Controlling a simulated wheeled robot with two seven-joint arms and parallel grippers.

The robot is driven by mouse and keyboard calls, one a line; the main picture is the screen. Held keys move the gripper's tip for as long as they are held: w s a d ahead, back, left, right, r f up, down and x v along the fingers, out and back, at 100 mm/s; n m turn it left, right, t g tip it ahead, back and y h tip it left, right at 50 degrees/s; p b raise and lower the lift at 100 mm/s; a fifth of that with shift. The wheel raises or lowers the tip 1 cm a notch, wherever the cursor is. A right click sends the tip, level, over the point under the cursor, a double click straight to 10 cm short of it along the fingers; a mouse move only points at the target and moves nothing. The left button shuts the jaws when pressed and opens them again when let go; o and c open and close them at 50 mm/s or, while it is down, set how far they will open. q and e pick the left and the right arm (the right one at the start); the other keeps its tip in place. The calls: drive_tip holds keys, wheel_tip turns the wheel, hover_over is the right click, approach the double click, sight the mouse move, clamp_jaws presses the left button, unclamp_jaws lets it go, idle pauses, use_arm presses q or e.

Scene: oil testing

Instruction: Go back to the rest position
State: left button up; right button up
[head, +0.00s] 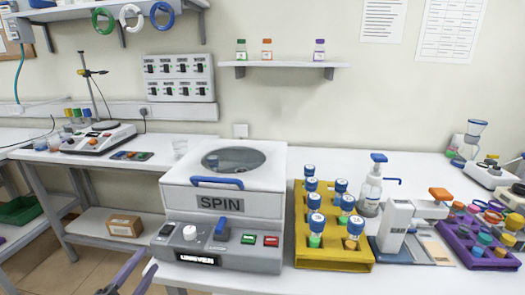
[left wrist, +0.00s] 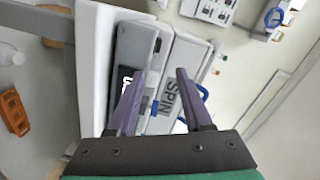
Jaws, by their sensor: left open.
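My left gripper (head: 131,275) shows at the bottom of the head view, left of the front corner of the white SPIN centrifuge (head: 224,205). In the left wrist view its two purple fingers (left wrist: 157,100) stand apart with nothing between them. The centrifuge front and its SPIN label lie beyond the fingers in that view. The centrifuge lid is down, with a blue handle and a round window. My right gripper is in neither view.
A yellow rack (head: 330,258) with several blue-capped tubes stands right of the centrifuge. A pump bottle (head: 370,190), a white device (head: 397,228) and a purple rack (head: 480,250) stand further right. A side bench (head: 60,157) holds a stirrer (head: 95,137). A cardboard box (head: 124,226) sits below it.

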use_arm(q)
drive_tip(key=s+a+f+n+g+y, duration=0.2)
drive_tip(key=f+n+g, duration=0.2)
drive_tip(key=f+n, duration=0.15)
drive_tip(key=s+a+f+n+g+y, duration=0.1)
drive_tip(key=s+f+n+g+y, duration=0.15)
drive_tip(key=f+n, duration=0.35)
drive_tip(key=s+d+f+g+h, duration=0.4)
drive_tip(key=s+d+f+g, duration=0.3)
drive_tip(key=s+d+f, duration=0.1)
wheel_tip(320, 180, down, 20)
drive_tip(key=s+g+p, duration=0.1)
drive_tip(key=s+a+f+g+p, duration=0.1)
drive_tip(key=s+a+f, duration=0.2)
drive_tip(key=s+f, duration=1.2)
drive_tip(key=s, duration=0.3)
drive_tip(key=shift+g+p, duration=0.35)
drive_tip(key=shift+p, duration=0.05)
